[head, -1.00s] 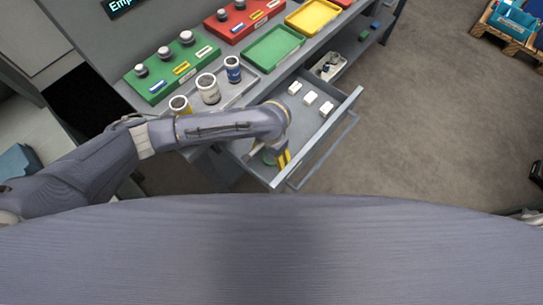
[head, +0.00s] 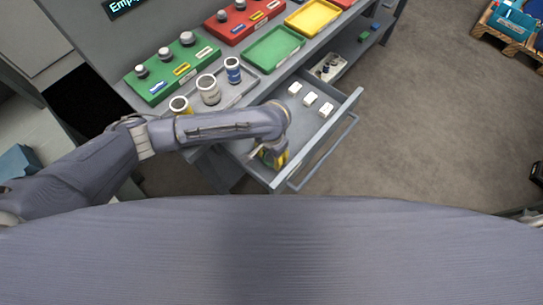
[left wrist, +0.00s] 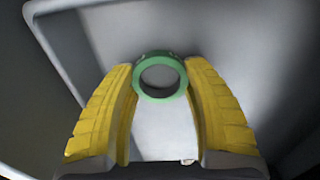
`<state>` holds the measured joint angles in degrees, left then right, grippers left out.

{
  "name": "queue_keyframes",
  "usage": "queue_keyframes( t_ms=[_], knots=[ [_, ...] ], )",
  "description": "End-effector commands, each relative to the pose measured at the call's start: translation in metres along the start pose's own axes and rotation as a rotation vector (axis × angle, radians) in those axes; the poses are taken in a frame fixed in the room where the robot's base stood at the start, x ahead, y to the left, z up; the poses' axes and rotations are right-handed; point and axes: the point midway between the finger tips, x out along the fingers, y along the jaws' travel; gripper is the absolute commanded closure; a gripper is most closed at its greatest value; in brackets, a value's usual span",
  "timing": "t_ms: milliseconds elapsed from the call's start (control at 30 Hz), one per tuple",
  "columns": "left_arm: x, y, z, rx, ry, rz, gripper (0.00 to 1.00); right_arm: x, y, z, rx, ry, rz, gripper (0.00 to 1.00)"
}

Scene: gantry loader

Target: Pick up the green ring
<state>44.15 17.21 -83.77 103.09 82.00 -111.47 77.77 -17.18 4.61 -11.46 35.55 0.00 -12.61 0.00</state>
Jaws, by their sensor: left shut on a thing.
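The green ring (left wrist: 159,97) shows in the left wrist view between the yellow fingertips of my left gripper (left wrist: 159,78). The fingers touch it on both sides, and the grey drawer floor shows through its hole. In the head view my left gripper (head: 272,158) reaches down into the near end of the open drawer (head: 312,150). There the ring is mostly hidden by the fingers and wrist. I cannot tell whether the ring still touches the drawer floor. My right gripper is not in view.
Several white blocks (head: 311,98) lie farther along in the drawer. The drawer's walls stand close around my left gripper. On the bench above are several cups (head: 208,90), a green tray (head: 272,48), a yellow tray (head: 312,16) and a green board (head: 171,69).

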Motion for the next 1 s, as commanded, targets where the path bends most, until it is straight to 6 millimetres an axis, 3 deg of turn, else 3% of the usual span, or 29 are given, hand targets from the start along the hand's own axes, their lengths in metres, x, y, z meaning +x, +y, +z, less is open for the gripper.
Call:
queue_keyframes(
  t_ms=[167, 367, 1000],
  knots=[
    [-0.01, 0.0, -0.001, 0.002, 0.004, -0.001, 0.88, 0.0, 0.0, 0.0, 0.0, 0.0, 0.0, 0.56],
    [-0.037, -0.001, -0.002, 0.003, 0.005, -0.003, 0.88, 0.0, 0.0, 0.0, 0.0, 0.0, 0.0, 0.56],
    [-0.156, -0.001, -0.002, 0.003, 0.006, -0.003, 0.88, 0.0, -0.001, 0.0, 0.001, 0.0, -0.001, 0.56]
  ],
)
